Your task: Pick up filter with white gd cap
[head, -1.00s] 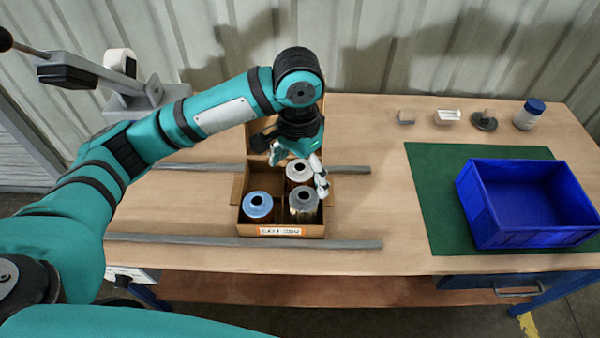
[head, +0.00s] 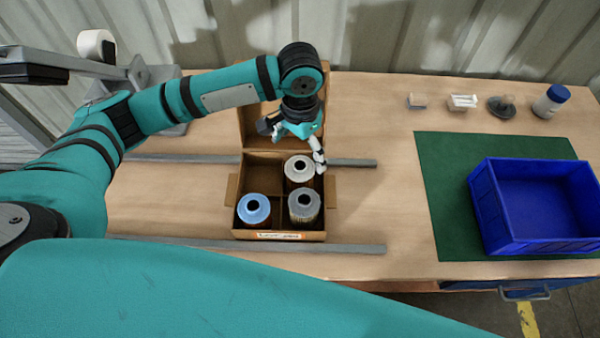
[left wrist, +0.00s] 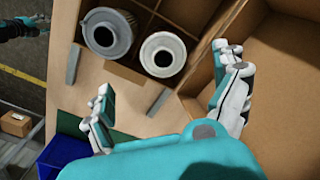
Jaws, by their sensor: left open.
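The filter with the white cap (head: 299,170) stands upright in the back right compartment of an open cardboard box (head: 280,236). It also shows in the left wrist view (left wrist: 163,54), below and between the finger directions. My left gripper (head: 300,147) is open and empty, just behind and above this filter, apart from it as far as I can tell. Its fingers also show in the left wrist view (left wrist: 168,110). A dark and teal end of my right arm, likely the right gripper (left wrist: 20,27), shows small at that view's corner. Cap lettering is unreadable.
A grey-capped filter (head: 304,206) and a blue-capped filter (head: 254,209) stand in the front compartments. The back left compartment looks empty. A blue crate (head: 485,215) sits on a green mat (head: 440,190) at the right. Grey rails (head: 350,248) lie before and behind the box.

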